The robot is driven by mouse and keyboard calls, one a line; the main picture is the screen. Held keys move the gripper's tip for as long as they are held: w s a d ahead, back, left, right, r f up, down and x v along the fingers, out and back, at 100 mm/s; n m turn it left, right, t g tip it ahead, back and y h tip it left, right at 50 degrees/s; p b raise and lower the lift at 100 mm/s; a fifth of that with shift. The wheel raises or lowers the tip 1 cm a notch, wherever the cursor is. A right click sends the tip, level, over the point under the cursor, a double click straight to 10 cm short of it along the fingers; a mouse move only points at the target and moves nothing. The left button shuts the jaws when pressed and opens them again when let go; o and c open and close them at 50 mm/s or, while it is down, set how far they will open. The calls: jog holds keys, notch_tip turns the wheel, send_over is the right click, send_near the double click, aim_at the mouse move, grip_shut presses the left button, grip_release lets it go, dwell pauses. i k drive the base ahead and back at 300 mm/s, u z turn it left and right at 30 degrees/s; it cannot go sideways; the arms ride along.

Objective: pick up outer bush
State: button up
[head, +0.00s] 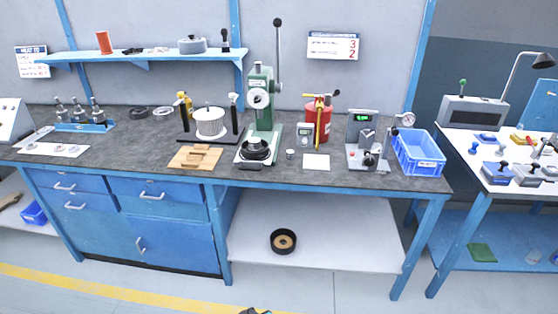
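No part is clearly labelled as the outer bush, and I cannot tell for certain which one it is. A small silvery cylindrical part (290,154) stands on the dark bench top, just right of the green arbor press (260,110). A black ring with a tan inner part (283,241) lies on the white lower shelf under the bench. A black round part (256,149) sits on the press base. Only a sliver of dark and coloured hardware shows at the bottom edge. My gripper's fingers are not seen.
The bench (130,165) also holds a white cylinder in a black fixture (209,122), wooden blocks (196,157), a red canister (318,125), a gauge fixture (365,140) and a blue crate (419,153). A white table (465,150) stands at right. The floor in front is clear.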

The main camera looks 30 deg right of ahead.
aim_at(255, 143)
jog(key=z, duration=0.6)
jog(key=k, duration=1)
jog(key=u, duration=0.05)
jog(key=i, duration=0.95)
jog(key=u, duration=0.05)
